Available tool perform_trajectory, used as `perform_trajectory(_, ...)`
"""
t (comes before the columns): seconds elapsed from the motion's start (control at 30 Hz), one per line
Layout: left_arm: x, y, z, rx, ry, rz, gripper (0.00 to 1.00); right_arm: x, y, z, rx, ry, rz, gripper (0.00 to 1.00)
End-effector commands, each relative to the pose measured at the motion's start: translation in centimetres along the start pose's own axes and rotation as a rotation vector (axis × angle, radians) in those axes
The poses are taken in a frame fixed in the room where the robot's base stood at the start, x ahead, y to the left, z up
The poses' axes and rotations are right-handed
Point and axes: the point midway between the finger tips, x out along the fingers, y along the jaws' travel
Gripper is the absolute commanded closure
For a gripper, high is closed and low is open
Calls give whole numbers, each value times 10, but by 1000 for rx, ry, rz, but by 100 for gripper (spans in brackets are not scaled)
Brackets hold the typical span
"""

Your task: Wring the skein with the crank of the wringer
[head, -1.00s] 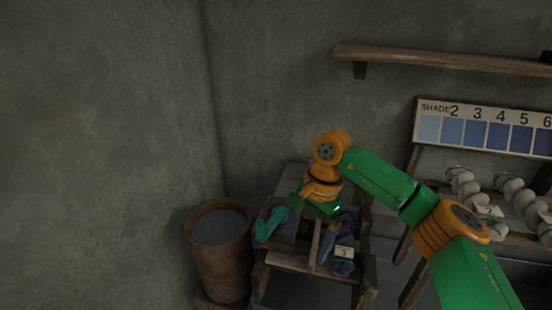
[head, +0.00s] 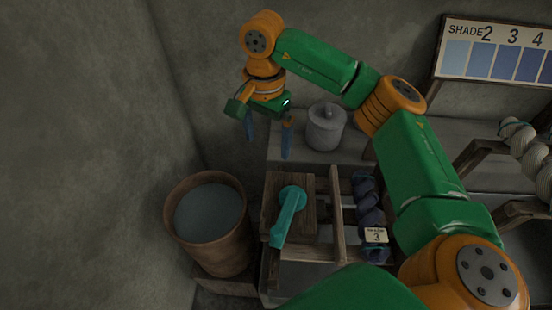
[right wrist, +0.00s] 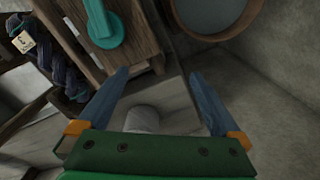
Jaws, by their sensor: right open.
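The teal crank (head: 287,215) sits on the wooden wringer block (head: 308,191), its arm pointing toward the front and slightly left. It also shows at the top of the right wrist view (right wrist: 104,26). The dark blue twisted skein (head: 367,203) is on the wringer, right of an upright wooden bar, with a tag reading 3. The skein shows at the left of the right wrist view (right wrist: 62,65). My right gripper (head: 268,146) is open and empty, behind and above the crank, apart from it. In the right wrist view its fingers (right wrist: 158,75) have nothing between them. My left gripper is out of view.
A brown tub of liquid (head: 179,226) stands left of the wringer. A lidded grey pot (head: 325,128) stands behind it on a pale surface. Pale skeins (head: 527,140) hang on a rack at the right, below a shade chart (head: 495,52). Walls close off left and back.

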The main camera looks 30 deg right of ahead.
Motion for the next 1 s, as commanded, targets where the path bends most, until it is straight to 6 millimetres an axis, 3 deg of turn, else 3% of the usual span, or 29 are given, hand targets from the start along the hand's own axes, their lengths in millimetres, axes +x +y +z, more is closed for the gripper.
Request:
perform_trajectory(0.1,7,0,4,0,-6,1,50,3,-13,35,-9,0,0,0)
perform_trajectory(0.17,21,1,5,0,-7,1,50,8,-7,52,-10,2,-3,0)
perform_trajectory(0.3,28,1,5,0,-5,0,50,4,2,93,-11,2,-2,0)
perform_trajectory(0.5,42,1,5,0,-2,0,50,2,47,130,-11,3,-3,0)
perform_trajectory(0.77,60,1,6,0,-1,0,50,4,118,137,-2,3,-5,0)
perform_trajectory(0.83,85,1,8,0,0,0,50,29,121,137,1,1,0,0)
perform_trajectory(1.0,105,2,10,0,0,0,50,50,120,138,1,0,1,0)
